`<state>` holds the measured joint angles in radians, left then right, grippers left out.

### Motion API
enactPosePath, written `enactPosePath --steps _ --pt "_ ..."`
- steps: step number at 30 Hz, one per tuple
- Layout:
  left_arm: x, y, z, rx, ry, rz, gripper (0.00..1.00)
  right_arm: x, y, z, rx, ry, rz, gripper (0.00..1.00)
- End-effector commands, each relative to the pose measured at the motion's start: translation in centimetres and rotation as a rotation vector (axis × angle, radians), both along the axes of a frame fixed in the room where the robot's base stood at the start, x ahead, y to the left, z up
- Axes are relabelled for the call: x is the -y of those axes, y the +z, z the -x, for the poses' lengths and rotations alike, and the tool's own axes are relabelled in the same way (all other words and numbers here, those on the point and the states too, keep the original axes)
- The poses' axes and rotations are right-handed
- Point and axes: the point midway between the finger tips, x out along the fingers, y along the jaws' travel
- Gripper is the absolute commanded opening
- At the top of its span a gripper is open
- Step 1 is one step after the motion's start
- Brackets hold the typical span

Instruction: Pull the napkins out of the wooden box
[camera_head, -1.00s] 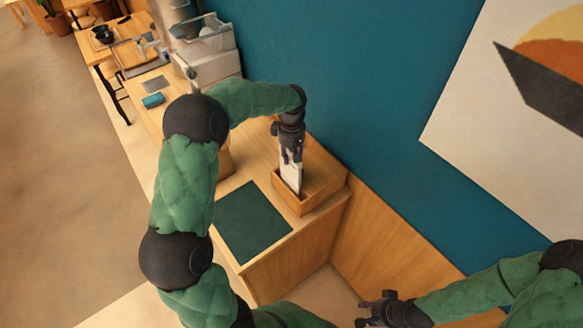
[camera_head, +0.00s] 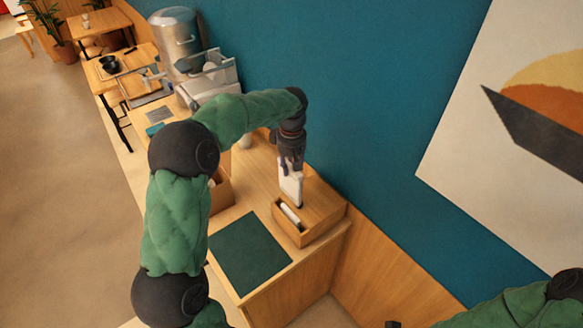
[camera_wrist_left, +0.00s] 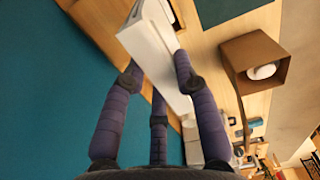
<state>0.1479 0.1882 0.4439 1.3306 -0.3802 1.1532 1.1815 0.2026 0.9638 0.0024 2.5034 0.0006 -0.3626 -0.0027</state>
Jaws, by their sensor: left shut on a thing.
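My left gripper (camera_head: 291,166) is shut on a white, flat stack of napkins (camera_head: 291,188) and holds it upright. The stack's lower end overlaps the opening of the wooden box (camera_head: 322,231) in the head view and looks raised above its floor. Another white piece (camera_head: 290,214) lies in the box. In the left wrist view the napkins (camera_wrist_left: 152,45) sit between the purple fingers of my left gripper (camera_wrist_left: 158,85). Only a small dark bit of my right gripper (camera_head: 393,324) shows at the bottom edge of the head view, so its jaws are hidden.
A dark green mat (camera_head: 248,252) lies on the wooden counter (camera_head: 245,195) left of the box. A second brown box (camera_wrist_left: 276,55) with a white round thing in it stands farther along. The teal wall (camera_head: 360,110) closes the right side.

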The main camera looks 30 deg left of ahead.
Motion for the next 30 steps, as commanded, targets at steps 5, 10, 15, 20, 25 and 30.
enactPosePath --steps 5,10,15,20,25,30 --pt "0.0 1.5 0.0 0.001 0.000 0.000 0.17 0.0 1.1 0.0 0.000 0.000 0.000 0.40" --pt "0.0 2.6 0.0 0.001 0.000 0.000 0.17 0.0 1.9 0.0 0.000 0.000 0.000 0.40" --pt "0.0 3.8 0.0 0.000 0.000 0.000 0.17 0.0 2.7 0.0 0.000 0.000 0.000 0.40" --pt "0.0 4.9 0.0 0.001 0.000 0.000 0.17 0.0 3.5 0.0 0.000 0.000 0.000 0.40" --pt "0.0 6.0 0.0 0.001 0.000 -0.001 0.17 0.0 4.3 0.0 0.000 0.000 0.000 0.40" --pt "0.0 7.2 0.0 0.001 0.000 0.000 0.17 0.0 5.1 0.0 0.000 0.000 0.000 0.40"
